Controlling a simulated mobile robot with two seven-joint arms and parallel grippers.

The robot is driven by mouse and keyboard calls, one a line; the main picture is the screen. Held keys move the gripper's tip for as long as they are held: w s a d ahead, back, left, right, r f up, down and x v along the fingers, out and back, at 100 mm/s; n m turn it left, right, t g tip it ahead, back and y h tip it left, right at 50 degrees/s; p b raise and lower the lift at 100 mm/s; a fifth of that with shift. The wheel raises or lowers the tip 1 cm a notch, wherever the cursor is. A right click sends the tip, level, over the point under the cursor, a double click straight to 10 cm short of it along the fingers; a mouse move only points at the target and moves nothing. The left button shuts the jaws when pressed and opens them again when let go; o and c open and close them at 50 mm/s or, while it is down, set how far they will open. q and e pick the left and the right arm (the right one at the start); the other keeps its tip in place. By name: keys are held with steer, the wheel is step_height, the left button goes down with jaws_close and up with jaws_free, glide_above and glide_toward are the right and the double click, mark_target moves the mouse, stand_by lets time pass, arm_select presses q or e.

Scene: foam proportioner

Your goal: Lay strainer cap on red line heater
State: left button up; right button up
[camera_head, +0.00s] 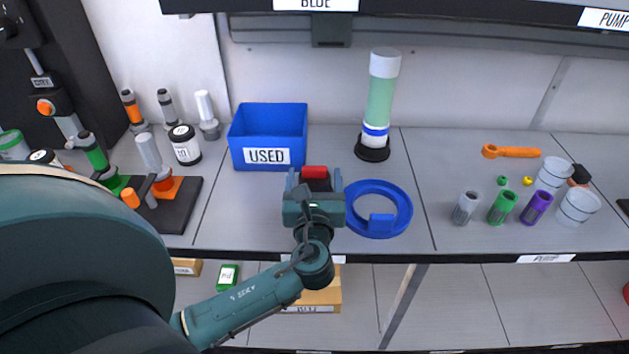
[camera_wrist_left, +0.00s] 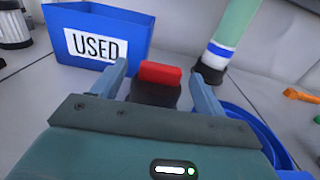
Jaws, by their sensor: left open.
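My left gripper (camera_head: 314,184) is open above the table, in front of the blue USED bin. A small block with a red top (camera_head: 315,172) and a dark body shows between and just beyond its fingers; in the left wrist view the red top (camera_wrist_left: 160,73) lies between the two open fingers (camera_wrist_left: 155,82). I cannot tell whether the fingers touch it, or whether it is the strainer cap or the heater. No other thing is clearly either one. Grey, green and purple mesh-sided cylinders (camera_head: 503,207) stand at the right. My right gripper is not in view.
The blue USED bin (camera_head: 268,130) stands behind the gripper. A blue ring (camera_head: 402,210) lies close at its right. A tall green-and-white cylinder (camera_head: 380,95) stands behind the ring. Clear cups (camera_head: 578,207) and an orange wrench (camera_head: 511,151) are at the right. Bottles and tools crowd the left.

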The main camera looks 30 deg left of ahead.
arm_select(q)
steer(key=shift+x, duration=1.35)
steer(key=shift+c, duration=0.5)
steer(key=c, duration=1.1)
